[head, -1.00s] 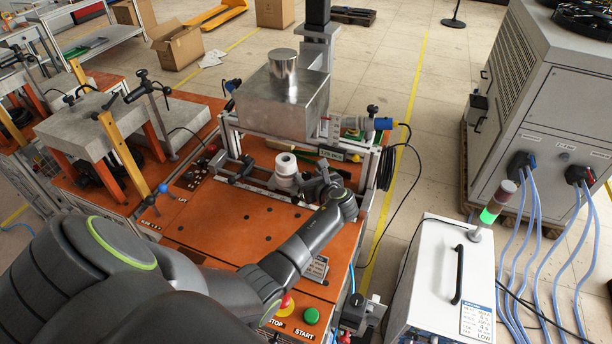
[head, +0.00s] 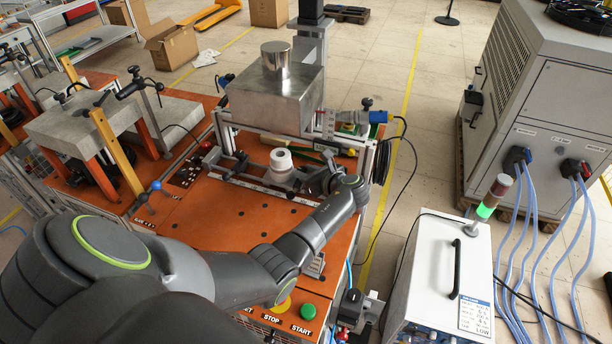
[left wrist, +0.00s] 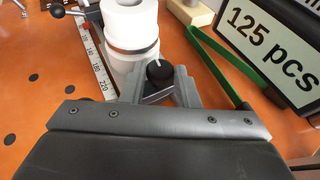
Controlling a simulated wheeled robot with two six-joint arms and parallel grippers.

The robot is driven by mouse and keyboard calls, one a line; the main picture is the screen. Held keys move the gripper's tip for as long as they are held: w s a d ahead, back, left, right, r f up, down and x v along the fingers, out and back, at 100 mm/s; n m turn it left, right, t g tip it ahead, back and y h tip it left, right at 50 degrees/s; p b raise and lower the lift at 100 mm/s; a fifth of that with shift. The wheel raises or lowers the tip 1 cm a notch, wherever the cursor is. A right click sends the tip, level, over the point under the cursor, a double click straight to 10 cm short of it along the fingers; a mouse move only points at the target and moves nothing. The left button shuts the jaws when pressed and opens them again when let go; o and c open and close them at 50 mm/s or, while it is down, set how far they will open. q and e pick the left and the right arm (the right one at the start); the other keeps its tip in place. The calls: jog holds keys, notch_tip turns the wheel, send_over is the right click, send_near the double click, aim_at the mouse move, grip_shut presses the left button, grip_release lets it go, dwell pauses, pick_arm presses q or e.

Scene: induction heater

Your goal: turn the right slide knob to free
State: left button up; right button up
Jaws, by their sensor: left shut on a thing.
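The right slide knob (left wrist: 159,69) is a small black round knob with a white pointer line, seen in the left wrist view. It sits on a dark block beside a white cylindrical part (left wrist: 128,38). My left gripper (left wrist: 160,78) has its two grey fingers on either side of the knob and is shut on it. The pointer leans up and slightly left in that view. In the head view my left gripper (head: 316,183) is just right of the white part (head: 281,160), and it hides the knob. My right gripper is not in view.
A metal box (head: 272,98) stands on the frame behind the slide. A scale (left wrist: 95,65) runs left of the white part. The orange plate (head: 230,215) in front is mostly clear.

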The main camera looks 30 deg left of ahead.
pick_arm(q)
jog(key=shift+n+g, duration=0.3)
jog(key=shift+w, duration=0.1)
jog(key=o, duration=0.9)
jog(key=shift+o, duration=0.2)
jog(key=shift+d+r+p, duration=0.3)
jog(key=shift+d+p, duration=0.15)
jog(key=p+v, duration=0.7)
jog(key=v, duration=0.9)
jog(key=shift+d+f, duration=0.2)
jog(key=shift+d, duration=0.05)
